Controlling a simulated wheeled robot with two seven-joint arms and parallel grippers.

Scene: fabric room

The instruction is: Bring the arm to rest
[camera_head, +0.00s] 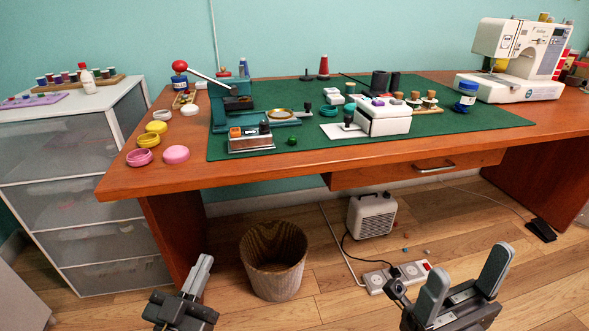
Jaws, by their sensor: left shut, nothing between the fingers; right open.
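My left gripper (201,272) shows at the bottom, left of the wastebasket in the picture. It is shut, with its fingers together and nothing between them. My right gripper (465,278) shows at the bottom right, with its two fingers spread apart and nothing between them. Both grippers appear in front of the desk and lower in the picture than the desk top (330,178). Neither touches anything that I can see. Most of both arms is outside the picture.
A green mat (480,123) on the desk carries a teal press (225,118) and a white box (385,126). A sewing machine (510,60) stands at right. A wastebasket (273,275), a heater (371,214) and a power strip (385,279) are on the floor. A drawer unit (75,150) stands left.

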